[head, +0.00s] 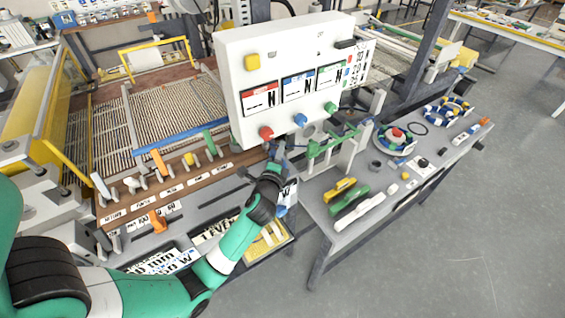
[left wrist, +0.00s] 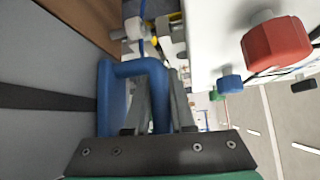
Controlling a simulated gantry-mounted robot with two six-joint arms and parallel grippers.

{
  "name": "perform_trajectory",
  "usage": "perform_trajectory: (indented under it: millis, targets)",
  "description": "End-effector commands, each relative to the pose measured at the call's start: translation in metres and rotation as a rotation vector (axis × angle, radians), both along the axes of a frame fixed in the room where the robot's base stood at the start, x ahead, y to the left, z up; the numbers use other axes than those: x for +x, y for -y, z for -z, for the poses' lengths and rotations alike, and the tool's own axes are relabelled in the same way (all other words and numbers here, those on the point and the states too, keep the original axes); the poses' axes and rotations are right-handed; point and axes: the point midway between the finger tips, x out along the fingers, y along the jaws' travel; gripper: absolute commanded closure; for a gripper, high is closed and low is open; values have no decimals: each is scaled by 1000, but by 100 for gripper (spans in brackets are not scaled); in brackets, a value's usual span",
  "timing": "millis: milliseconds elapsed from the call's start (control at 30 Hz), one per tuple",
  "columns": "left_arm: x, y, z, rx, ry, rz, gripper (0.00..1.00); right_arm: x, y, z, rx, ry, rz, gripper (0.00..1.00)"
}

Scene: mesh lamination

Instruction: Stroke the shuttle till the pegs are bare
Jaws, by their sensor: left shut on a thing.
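My left gripper (head: 279,150) is at the lower edge of the white panel, with its arm coming in from the lower left. In the left wrist view the gripper (left wrist: 157,80) is shut on a bent blue handle (left wrist: 150,70), which runs between its fingers. The gripper and panel hide this handle in the head view. I cannot tell whether it belongs to the shuttle. Orange (head: 159,162), yellow (head: 189,159) and green (head: 209,142) upright pieces stand along a labelled brown rail; I cannot tell whether these are the pegs. My right gripper is out of view.
The white panel (head: 235,50) has red (head: 266,133), blue (head: 300,120) and green (head: 331,108) knobs close by my gripper. The red knob also shows near in the left wrist view (left wrist: 277,50). A grey side table (head: 440,160) holds loose parts.

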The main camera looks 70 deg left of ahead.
Motion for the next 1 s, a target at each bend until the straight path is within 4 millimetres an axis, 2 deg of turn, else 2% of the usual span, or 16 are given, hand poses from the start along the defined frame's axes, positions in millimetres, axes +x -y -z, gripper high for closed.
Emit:
perform_trajectory:
  millis: [433,467,600,867,1000]
  targets:
    - [2,-5,1,-2,0,-8,100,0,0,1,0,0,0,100]
    - [2,-5,1,-3,-1,-7,74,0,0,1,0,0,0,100]
    - [2,-5,1,-1,-1,-8,49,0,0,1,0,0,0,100]
    - [1,-5,0,0,0,-9,48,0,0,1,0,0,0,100]
    - [-3,2,-1,0,-1,-8,48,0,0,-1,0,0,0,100]
